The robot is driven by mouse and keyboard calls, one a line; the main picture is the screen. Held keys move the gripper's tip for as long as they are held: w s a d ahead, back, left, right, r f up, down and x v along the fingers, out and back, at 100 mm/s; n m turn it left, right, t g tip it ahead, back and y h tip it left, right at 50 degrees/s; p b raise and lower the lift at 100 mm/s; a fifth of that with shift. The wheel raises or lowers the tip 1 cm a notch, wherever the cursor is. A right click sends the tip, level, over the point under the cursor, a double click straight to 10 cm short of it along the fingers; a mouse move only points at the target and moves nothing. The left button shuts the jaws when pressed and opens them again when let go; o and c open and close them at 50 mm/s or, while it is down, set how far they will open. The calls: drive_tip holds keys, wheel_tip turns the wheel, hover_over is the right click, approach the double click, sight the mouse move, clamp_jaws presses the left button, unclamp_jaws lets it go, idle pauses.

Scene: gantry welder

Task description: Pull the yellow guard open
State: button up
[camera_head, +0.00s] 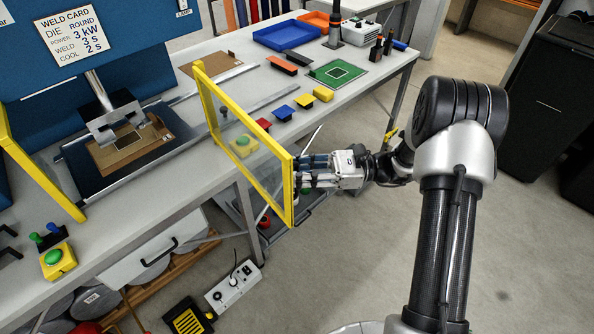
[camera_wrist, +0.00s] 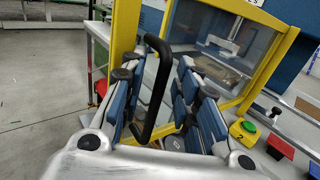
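The yellow guard (camera_head: 203,97) is a clear panel in a yellow frame. It stands upright beside the welding die and reaches past the bench's front edge. Its yellow frame also shows in the wrist view (camera_wrist: 124,32), with a black bar handle (camera_wrist: 160,85) in front of it. My gripper (camera_head: 308,170) is at the guard's near edge, on its right side. In the wrist view my gripper's blue fingers (camera_wrist: 156,82) are spread on both sides of the handle. I see gaps between the fingers and the handle, so the gripper is around it, not clamped.
The bench (camera_head: 345,88) carries a blue tray (camera_head: 287,36), a green plate (camera_head: 339,74) and several coloured blocks. A green button on a yellow box (camera_head: 58,260) sits at the bench's left front. A power strip (camera_head: 234,286) and pedal lie on the floor. Open floor lies at right.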

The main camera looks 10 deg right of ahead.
drive_tip(key=d, duration=1.2)
drive_tip(key=shift+s, duration=0.4)
drive_tip(key=s+a+r+n+g+h, duration=0.4)
drive_tip(key=s+a+r+n+h, duration=0.35)
drive_tip(key=s, duration=0.25)
drive_tip(key=s+d+r+n+t+h+b, duration=0.2)
drive_tip(key=s+d+n+t+h, duration=0.1)
drive_tip(key=s+n+t+h, duration=0.4)
drive_tip(key=s+n+h, duration=0.3)
drive_tip(key=s+n, duration=0.1)
drive_tip(key=s, duration=0.3)
drive_tip(key=shift+s+t, duration=0.25)
drive_tip(key=shift+t, duration=0.05)
drive_tip(key=shift+n+h, duration=0.25)
